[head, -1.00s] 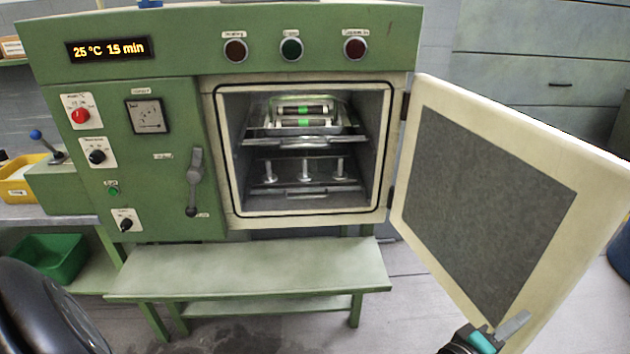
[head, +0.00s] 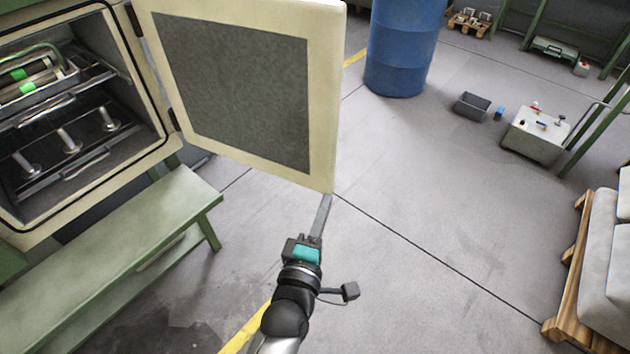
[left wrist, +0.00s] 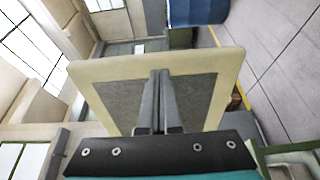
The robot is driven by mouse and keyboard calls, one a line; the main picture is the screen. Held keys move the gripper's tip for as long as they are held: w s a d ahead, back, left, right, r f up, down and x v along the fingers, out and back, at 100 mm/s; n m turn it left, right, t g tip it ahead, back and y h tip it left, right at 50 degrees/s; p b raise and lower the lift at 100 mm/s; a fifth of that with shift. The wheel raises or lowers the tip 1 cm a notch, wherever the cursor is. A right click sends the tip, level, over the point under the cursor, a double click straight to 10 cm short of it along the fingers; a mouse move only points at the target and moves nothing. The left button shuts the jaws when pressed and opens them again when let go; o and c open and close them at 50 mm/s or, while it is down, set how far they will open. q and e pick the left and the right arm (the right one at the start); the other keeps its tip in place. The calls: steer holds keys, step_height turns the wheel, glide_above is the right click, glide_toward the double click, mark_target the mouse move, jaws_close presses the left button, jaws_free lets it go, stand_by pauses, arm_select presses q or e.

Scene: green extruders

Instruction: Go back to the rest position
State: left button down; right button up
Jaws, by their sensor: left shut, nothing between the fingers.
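My left gripper (head: 322,215) is shut and empty. It reaches up from the bottom middle of the head view, its fingertips near the lower outer corner of the open oven door (head: 330,120). I cannot tell whether they touch it. In the left wrist view the two closed fingers (left wrist: 160,90) lie together in front of the door's dark inner panel (left wrist: 205,92). My right gripper is not in view.
The oven chamber (head: 75,125) stands open at left, with green-marked cylinders on a tray (head: 70,72) on its upper shelf. A green bench (head: 130,240) stands below. A blue barrel (head: 405,45), grey bin (head: 472,106) and pallet (head: 565,290) stand right. The middle floor is clear.

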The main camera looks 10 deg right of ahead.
arm_select(q)
steer(key=s+a+f+m+g+y+b, duration=0.1)
steer(key=s+a+f+m+g, duration=0.25)
steer(key=f, duration=0.75)
steer(key=s+a+f+m+g+y+b, duration=0.15)
steer(key=s+a+f, duration=0.3)
steer(key=f, duration=0.65)
steer(key=s+a+f+m+g+y+b, duration=0.1)
steer(key=s+a+f+m+g, duration=0.3)
steer(key=f, duration=0.6)
steer(key=s+a+f+m+g+y+b, duration=0.1)
steer(key=s+a+f, duration=0.3)
steer(key=s, duration=0.4)
steer(key=s+a+f+m+g+y+b, duration=0.1)
steer(key=s+a+f+m+g, duration=0.2)
steer(key=s+a+f, duration=0.2)
steer(key=s+a+f+m+g+y+b, duration=0.1)
steer(key=s+a+f, duration=0.4)
steer(key=s, duration=0.6)
steer(key=shift+s+a+f+m+g+y, duration=0.15)
steer(key=shift+s+f+m+g+y, duration=0.1)
steer(key=shift+f+m+g+y, duration=0.4)
steer(key=shift+f, duration=0.15)
